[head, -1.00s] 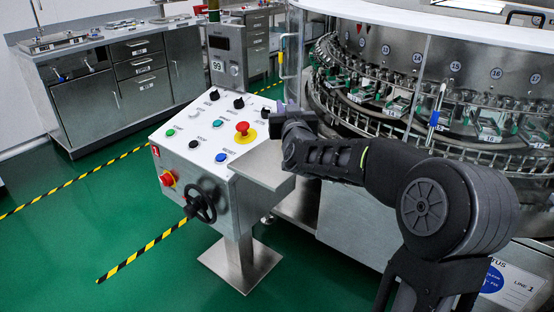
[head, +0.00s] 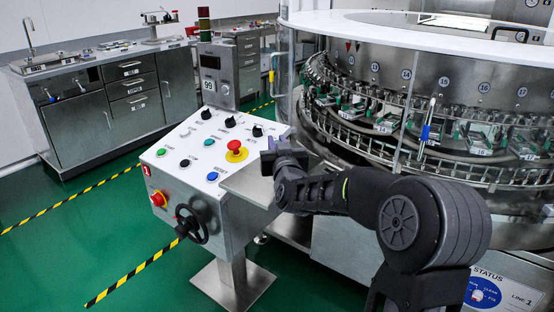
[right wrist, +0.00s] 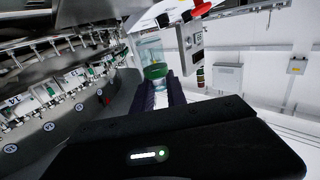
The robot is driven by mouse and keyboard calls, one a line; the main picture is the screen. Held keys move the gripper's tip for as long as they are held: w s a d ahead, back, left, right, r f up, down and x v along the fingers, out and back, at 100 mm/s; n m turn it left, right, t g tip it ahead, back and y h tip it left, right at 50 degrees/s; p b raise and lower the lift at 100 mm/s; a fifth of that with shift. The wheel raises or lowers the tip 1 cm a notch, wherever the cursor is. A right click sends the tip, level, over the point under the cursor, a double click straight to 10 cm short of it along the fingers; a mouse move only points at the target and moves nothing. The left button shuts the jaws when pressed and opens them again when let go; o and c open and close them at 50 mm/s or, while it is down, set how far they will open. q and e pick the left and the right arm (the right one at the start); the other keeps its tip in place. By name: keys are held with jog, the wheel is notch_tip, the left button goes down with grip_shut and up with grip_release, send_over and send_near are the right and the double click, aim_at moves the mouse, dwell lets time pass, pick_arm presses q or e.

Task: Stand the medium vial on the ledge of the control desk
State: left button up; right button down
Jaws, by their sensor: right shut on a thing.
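The control desk (head: 190,150) is a sloped white panel with buttons and a red emergency knob. Its ledge (head: 243,181) is a bare metal shelf on the right side, partly behind my right gripper. My right gripper (head: 280,152) is above the ledge's far right part, beside the panel. In the right wrist view, my right gripper (right wrist: 159,92) is shut on the vial, a clear glass one with a green part (right wrist: 155,71) facing the camera. In the head view the gripper hides most of the vial; its contact with the ledge cannot be told. My left gripper is not in view.
The rotary washer (head: 400,130) with its rail and clear guard stands close to the right of the desk. A handwheel (head: 190,224) sticks out at the desk's front. Steel cabinets (head: 100,110) line the back left. The front part of the ledge is free.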

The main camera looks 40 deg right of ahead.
jog(key=shift+f+b, duration=0.5)
jog(key=shift+f, duration=1.9)
jog(key=shift+f, duration=0.1)
jog(key=shift+f, duration=0.15)
jog(key=c, duration=1.3)
grip_release()
jog(key=shift+c, duration=0.2)
jog(key=shift+r, duration=0.2)
jog(key=shift+r, duration=0.2)
jog(key=v, duration=1.2)
jog(key=shift+f+p, duration=0.2)
jog(key=shift+p, duration=0.1)
